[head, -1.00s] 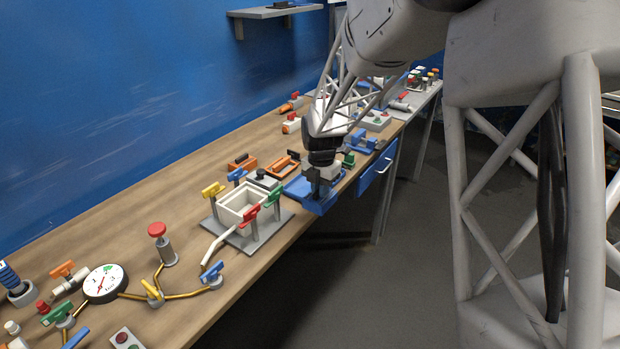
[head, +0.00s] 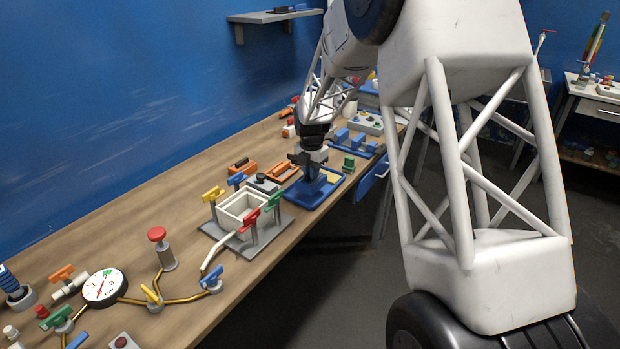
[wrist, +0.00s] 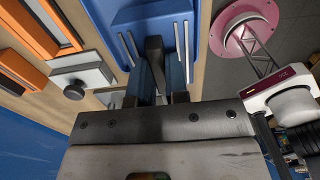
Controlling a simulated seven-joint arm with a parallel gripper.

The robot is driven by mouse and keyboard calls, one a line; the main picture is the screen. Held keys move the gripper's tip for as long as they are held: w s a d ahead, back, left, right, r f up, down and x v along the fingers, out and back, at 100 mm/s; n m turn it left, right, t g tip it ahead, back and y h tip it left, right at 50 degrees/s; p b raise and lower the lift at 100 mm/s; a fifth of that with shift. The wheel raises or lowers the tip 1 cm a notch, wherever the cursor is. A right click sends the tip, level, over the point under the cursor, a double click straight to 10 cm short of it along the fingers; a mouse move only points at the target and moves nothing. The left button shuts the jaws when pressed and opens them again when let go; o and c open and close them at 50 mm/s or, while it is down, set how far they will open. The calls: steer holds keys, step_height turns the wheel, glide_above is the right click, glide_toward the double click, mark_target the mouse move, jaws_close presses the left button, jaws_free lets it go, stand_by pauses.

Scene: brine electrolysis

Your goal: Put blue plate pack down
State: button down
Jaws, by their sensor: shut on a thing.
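My gripper (head: 309,160) is shut on the blue plate pack (head: 311,177), over the blue tray (head: 329,196) near the bench's front edge. The pack is upright, with its lower part at the left half of the tray. I cannot tell whether it touches the tray floor. My gripper hides most of the pack.
Orange frames (head: 283,172) and a grey block with a black knob (head: 263,183) stand left of the tray. A white basin (head: 240,208) with coloured valves is nearer. A green block (head: 348,164) and blue stand (head: 355,142) are to the right.

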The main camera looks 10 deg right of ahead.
steer(key=shift+w, duration=1)
steer(key=shift+f, duration=0.15)
steer(key=shift+f, duration=1.65)
steer(key=shift+f, duration=0.15)
steer(key=c, duration=1.1)
jaws_free()
step_height(320, 180, up, 12)
steer(key=shift+r, duration=0.1)
